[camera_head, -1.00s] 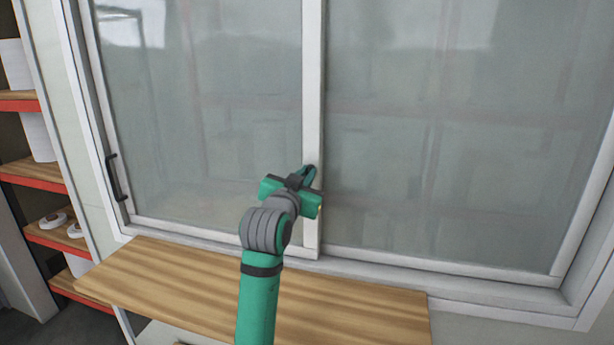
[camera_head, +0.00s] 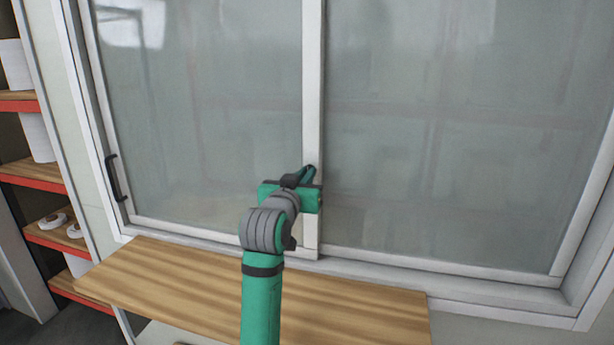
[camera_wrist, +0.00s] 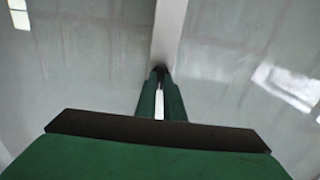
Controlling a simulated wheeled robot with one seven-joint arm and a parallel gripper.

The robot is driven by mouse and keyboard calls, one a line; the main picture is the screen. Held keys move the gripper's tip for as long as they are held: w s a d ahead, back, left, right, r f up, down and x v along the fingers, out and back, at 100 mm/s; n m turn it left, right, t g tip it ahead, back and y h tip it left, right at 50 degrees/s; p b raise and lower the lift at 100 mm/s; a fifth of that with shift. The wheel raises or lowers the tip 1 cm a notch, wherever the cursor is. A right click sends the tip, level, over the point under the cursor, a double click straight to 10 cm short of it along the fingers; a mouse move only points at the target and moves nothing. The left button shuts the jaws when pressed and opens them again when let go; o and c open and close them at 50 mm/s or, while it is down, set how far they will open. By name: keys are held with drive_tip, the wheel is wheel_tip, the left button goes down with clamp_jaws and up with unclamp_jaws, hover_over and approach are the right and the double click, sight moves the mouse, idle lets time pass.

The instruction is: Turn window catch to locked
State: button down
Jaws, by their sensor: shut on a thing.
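My gripper (camera_head: 308,174) is at the pale central stile (camera_head: 312,90) of the sliding window, low on it. Its two green fingers are close together and reach toward the stile, shut on the window catch. The catch is mostly hidden by the fingers and palm in the head view; only a small dark part (camera_wrist: 160,70) shows at the fingertips in the wrist view. I cannot read the catch's angle. The gripper's palm lies nearly level across the stile.
Two glass panes, left (camera_head: 200,110) and right (camera_head: 450,130), flank the stile. A dark pull handle (camera_head: 117,178) is on the left frame. A wooden counter (camera_head: 180,285) lies below the window. Shelves with red edges (camera_head: 40,182) stand at far left.

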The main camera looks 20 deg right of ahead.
drive_tip(key=c, duration=1.9)
unclamp_jaws()
drive_tip(key=shift+o, duration=0.2)
drive_tip(key=v, duration=1.1)
drive_tip(key=shift+w, duration=0.15)
